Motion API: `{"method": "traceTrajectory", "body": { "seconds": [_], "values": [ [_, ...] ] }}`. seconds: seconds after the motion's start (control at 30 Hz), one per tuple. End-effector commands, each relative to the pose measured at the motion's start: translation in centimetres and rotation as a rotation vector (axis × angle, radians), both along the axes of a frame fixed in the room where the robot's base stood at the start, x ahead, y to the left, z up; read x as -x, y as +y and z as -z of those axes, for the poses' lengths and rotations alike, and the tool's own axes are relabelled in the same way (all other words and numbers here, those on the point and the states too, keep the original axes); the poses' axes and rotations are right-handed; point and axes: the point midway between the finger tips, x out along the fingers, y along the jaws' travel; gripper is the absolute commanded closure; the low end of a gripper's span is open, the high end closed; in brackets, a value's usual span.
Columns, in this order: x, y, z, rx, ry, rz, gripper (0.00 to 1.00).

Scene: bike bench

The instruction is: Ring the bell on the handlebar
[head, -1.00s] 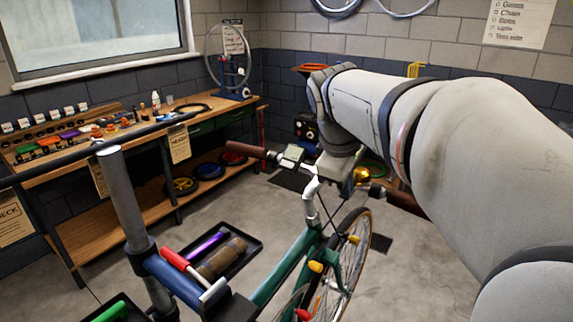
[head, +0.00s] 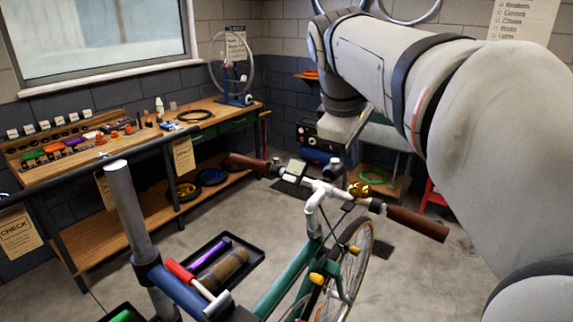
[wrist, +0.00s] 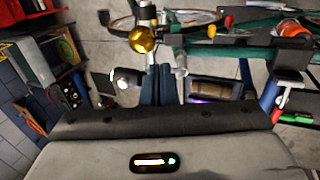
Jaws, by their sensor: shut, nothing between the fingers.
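The gold bell (head: 359,189) sits on the bicycle's handlebar (head: 330,188), between the stem and the brown right-hand grip (head: 418,223). It also shows in the wrist view as a shiny gold dome (wrist: 142,39), uncovered. My gripper (wrist: 157,68) shows in the wrist view as two dark blue fingers side by side, shut and empty. In that picture the fingertips lie just below the bell, with a small gap between them. In the head view my gripper's body is raised above and behind the handlebar, and its fingertips cannot be made out.
A small display (head: 297,168) is on the handlebar left of the stem. The green bicycle frame (head: 283,275) is held at a grey stand post (head: 125,210). A black floor tray (head: 250,252) lies beside it. A workbench (head: 100,165) with small items runs along the left wall.

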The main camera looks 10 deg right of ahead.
Motion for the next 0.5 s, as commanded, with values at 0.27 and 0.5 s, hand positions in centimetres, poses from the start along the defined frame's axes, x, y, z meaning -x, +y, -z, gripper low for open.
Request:
{"method": "traceTrajectory", "body": {
  "seconds": [0.27,0.5],
  "values": [
    [0.2,0.3,-3.4,0.000,0.000,0.000,1.00],
    [0.3,0.3,-3.7,-0.001,0.002,0.000,1.00]
  ]
}}
